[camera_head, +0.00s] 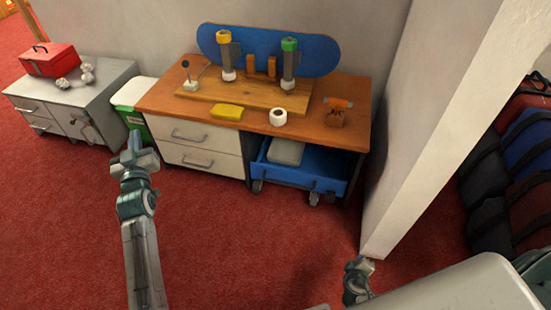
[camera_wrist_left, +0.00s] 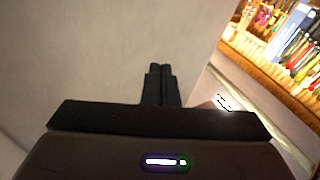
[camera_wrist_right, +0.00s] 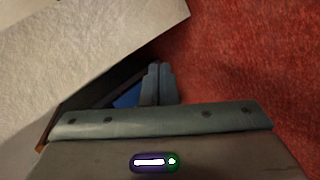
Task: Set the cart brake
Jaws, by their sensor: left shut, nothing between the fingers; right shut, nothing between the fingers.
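A blue cart (camera_head: 290,177) stands on casters in the open bay under the right side of the bench, with a grey box-like item (camera_head: 286,152) in it. Its front casters (camera_head: 314,198) rest on the red carpet; I cannot make out a brake on them. My left gripper (camera_head: 134,140) is left of the cart, apart from it, in front of a white and green bin; its shut fingers (camera_wrist_left: 162,85) hold nothing. My right gripper's shut, empty fingers (camera_wrist_right: 158,82) show in its wrist view, with a blue patch behind that I cannot identify. My right arm shows low beside the wall end.
The bench (camera_head: 300,125) has drawers on its left, and a yellow block (camera_head: 226,112) and white roll (camera_head: 278,117) on top. The bin (camera_head: 130,100) and a grey cabinet (camera_head: 85,95) stand left. A white wall (camera_head: 440,110) stands right. Carpet before the cart is clear.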

